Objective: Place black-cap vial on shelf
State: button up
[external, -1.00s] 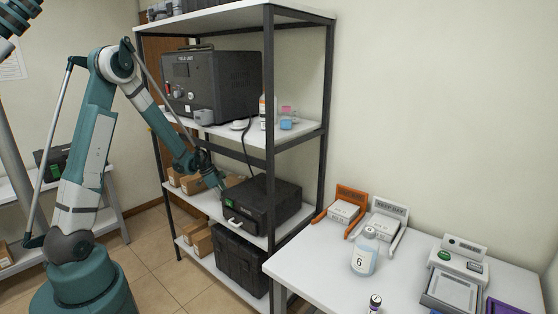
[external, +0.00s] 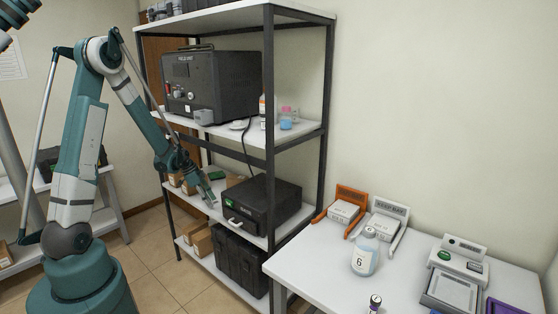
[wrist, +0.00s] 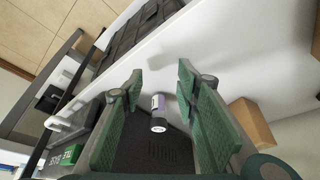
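A small vial (wrist: 158,103) with a white and purple label and a black cap with a pale top shows between my fingers in the wrist view. My gripper (wrist: 160,73) is open, with a gap between the vial and each green finger pad. In the external view my gripper (external: 210,200) is low over the middle shelf level (external: 196,196), left of the black device (external: 262,200). I cannot make out the vial there, and I cannot tell if its base rests on the shelf. Another dark-capped vial (external: 375,304) stands on the table.
A cardboard box (wrist: 251,122) is right of my fingers in the wrist view. The black device with a green display (wrist: 69,155) is on the left. White shelf surface (wrist: 235,55) beyond the fingers is bare.

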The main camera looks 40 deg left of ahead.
jog(key=shift+s+a, duration=1)
jog(key=shift+s, duration=0.2)
jog(key=shift+d+r, duration=0.1)
jog(key=s+d+r+n+t+y, duration=0.1)
jog(key=s+d+r+n, duration=0.1)
jog(key=s+d+r, duration=0.45)
jog(key=s+d+r+n+y, duration=0.15)
jog(key=d+r, duration=0.25)
jog(key=r, duration=0.6)
jog(key=s+d+r+n+t, duration=0.1)
jog(key=s+d+r+n, duration=0.1)
jog(key=s+d+r, duration=0.45)
jog(key=s+d+r+n+t, duration=0.1)
jog(key=s+d+r+n, duration=0.1)
jog(key=s+r, duration=0.4)
jog(key=shift+s+d+t, duration=0.3)
jog(key=shift+s+d, duration=0.35)
jog(key=shift+s, duration=0.25)
jog(key=shift+r+n+y, duration=0.1)
jog(key=shift+n+y, duration=0.15)
dwell(0.4)
